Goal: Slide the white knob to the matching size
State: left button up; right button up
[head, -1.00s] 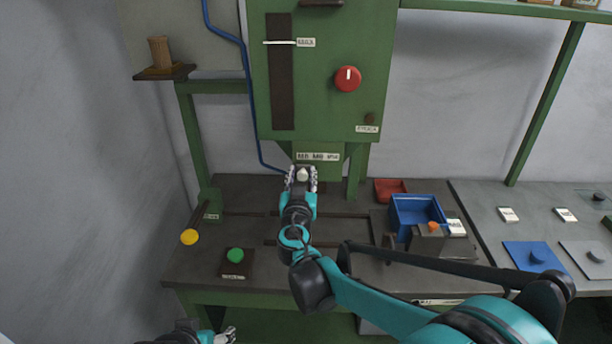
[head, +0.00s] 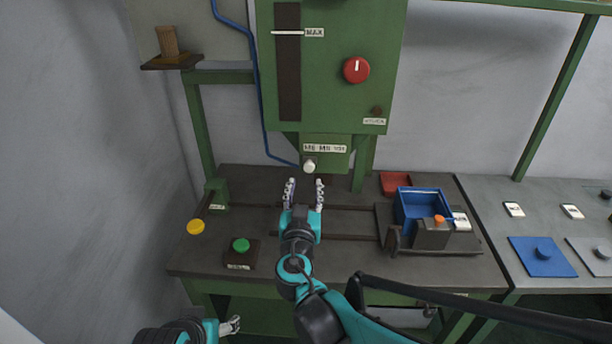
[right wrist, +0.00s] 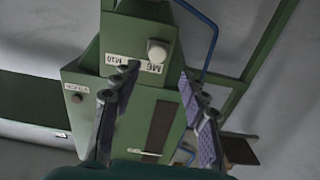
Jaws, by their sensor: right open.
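The white knob (head: 309,166) sits under the size label strip (head: 325,148), at the strip's left end, below the M6 marking. The strip is on the lower part of the green machine (head: 335,95). In the right wrist view the white knob (right wrist: 157,50) shows beside the M6 end of the label. My right gripper (head: 305,182) is open and empty, its fingers spread just in front of and below the knob, apart from it. In the right wrist view its fingers (right wrist: 160,90) stand wide apart. My left gripper (head: 230,326) is at the bottom edge, too small to judge.
A green button (head: 241,245) and a yellow-ended lever (head: 196,227) are on the left of the bench. A red dial (head: 356,69) is on the machine's front.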

jog(key=s, duration=0.2)
jog(key=shift+s+a, duration=0.2)
jog(key=shift+s, duration=0.1)
jog(key=s+d+f+m+g+h, duration=0.1)
jog(key=s+d+f+g, duration=0.25)
jog(key=d, duration=0.45)
jog(key=s+d+f+g+h, duration=0.1)
jog(key=s+d+f+g, duration=0.3)
jog(key=d, duration=0.4)
jog(key=s+f+n+g+y, duration=0.1)
jog(key=s+f+y, duration=0.1)
jog(key=s+f, duration=0.2)
jog(key=s+f+n+g+y, duration=0.1)
jog(key=s+f, duration=0.3)
jog(key=s, duration=0.6)
jog(key=shift+s+a+g+y, duration=0.35)
jog(key=shift+g+y, duration=0.25)
jog(key=shift+g, duration=0.05)
